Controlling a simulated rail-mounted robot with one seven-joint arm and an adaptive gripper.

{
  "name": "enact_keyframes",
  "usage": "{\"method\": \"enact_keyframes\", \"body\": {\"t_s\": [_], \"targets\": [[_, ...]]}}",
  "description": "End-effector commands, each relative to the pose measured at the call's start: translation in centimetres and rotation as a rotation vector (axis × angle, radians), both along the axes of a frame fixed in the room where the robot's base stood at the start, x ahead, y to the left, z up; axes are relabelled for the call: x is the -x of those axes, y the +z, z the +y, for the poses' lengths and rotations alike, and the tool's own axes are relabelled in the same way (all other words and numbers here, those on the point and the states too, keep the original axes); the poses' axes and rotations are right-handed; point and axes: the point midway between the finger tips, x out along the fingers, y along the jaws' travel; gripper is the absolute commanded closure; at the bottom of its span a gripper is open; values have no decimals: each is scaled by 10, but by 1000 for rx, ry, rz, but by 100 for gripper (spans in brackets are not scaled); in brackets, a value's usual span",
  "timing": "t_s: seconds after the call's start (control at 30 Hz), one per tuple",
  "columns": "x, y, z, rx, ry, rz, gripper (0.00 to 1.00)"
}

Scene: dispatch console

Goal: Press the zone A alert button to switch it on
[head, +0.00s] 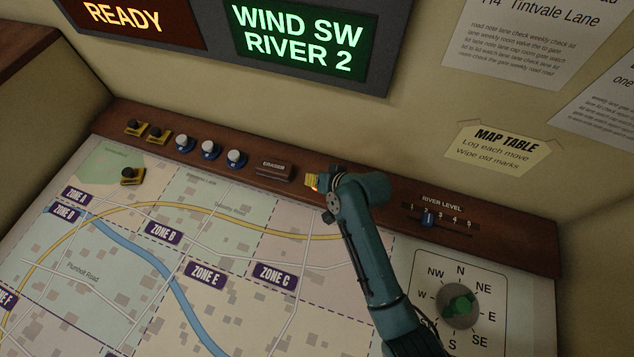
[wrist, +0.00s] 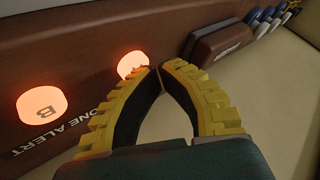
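In the wrist view two round zone alert buttons glow orange on the brown panel. The near one is marked B (wrist: 41,105). The farther button (wrist: 131,64) is partly hidden by a fingertip and its letter cannot be read; its place beside B fits zone A. My gripper (wrist: 160,70) has its yellow fingers drawn together at the tips, with nothing seen between them. The tips are right by the farther button; whether they touch it I cannot tell. In the head view my gripper (head: 313,181) is at the panel, and my arm hides most of the buttons.
An eraser (head: 273,170) lies left of my gripper on the ledge, with blue-and-white pieces (head: 209,150) and yellow-and-black pieces (head: 157,134) farther left. A river level slider (head: 428,218) is to the right. The map (head: 120,270) and wind dial (head: 459,306) lie in front.

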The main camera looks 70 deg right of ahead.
Motion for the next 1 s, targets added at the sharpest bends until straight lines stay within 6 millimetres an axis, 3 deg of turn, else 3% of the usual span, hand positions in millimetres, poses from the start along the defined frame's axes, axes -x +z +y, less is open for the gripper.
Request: {"method": "enact_keyframes", "body": {"t_s": [0.53, 1.0], "targets": [[0, 11, 1, -1, 1, 0, 100], [0, 61, 1, -1, 1, 0, 100]]}}
